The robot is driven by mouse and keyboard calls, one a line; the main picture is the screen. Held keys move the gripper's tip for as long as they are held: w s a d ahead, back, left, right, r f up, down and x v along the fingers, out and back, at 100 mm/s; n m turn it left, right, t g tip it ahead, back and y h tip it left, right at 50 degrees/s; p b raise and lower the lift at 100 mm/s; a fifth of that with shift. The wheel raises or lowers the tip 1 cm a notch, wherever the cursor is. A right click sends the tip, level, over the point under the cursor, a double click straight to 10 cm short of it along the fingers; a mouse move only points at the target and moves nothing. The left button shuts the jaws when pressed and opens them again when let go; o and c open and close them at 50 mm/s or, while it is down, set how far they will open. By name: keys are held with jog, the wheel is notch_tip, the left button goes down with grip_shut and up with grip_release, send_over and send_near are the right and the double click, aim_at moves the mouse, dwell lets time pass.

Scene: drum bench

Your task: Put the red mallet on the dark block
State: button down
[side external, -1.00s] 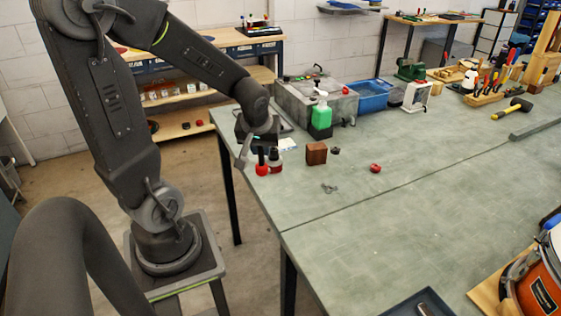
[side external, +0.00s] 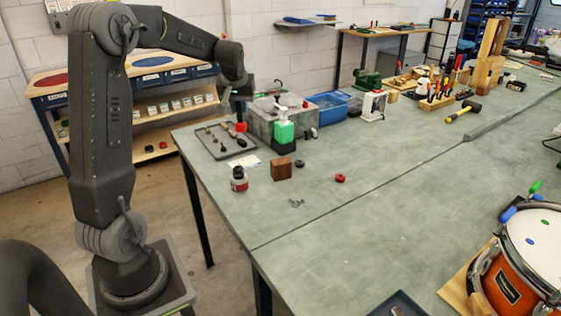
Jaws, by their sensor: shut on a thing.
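My gripper (side external: 240,108) is at the back left of the bench, shut on the red mallet. The mallet's round red head (side external: 241,127) hangs below the jaws. In the picture it overlaps the right part of the grey tray, and it seems to be above the bench top. The handle is mostly hidden by the jaws. A dark brown block (side external: 281,169) stands on the bench, in front and to the right of the mallet. No mallet is on it, and its top looks clear.
A grey tray (side external: 212,151) holds several small items. A red ring (side external: 340,178) lies to the right.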

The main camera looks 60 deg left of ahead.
jog(key=shift+w+a, duration=0.15)
jog(key=shift+w, duration=0.2)
jog(key=shift+w+d+f, duration=1.05)
jog(key=shift+w+f, duration=0.5)
jog(key=shift+f, duration=0.25)
jog(key=shift+w+d+f, duration=1.1)
jog(key=shift+w+f, duration=0.5)
jog(key=shift+f, duration=0.2)
jog(key=shift+w+d+f, duration=1.05)
jog(key=shift+w+f, duration=0.5)
jog(key=shift+f, duration=0.25)
jog(key=shift+f, duration=0.15)
jog(key=c, duration=1.1)
grip_release()
jog(key=shift+o, duration=0.2)
